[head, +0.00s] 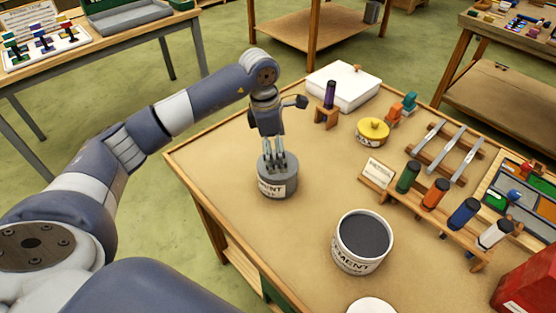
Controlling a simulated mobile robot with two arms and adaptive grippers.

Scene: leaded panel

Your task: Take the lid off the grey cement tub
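A small grey tub (277,184) with a white label, partly hidden but ending in "MENT", stands near the table's left edge. Its grey top (264,166) is partly covered by my gripper. My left gripper (277,166) points down over this tub, fingertips at its top; I cannot tell whether they grip a lid or knob. My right gripper is not in view.
A white disc (371,306) is cut off at the bottom edge. A wooden rack (418,224) holds coloured cylinders at right. Behind are a yellow round tin (372,131), a purple-handled tool (330,94) and a white box (344,85). The tabletop (300,235) left of the white tub is clear.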

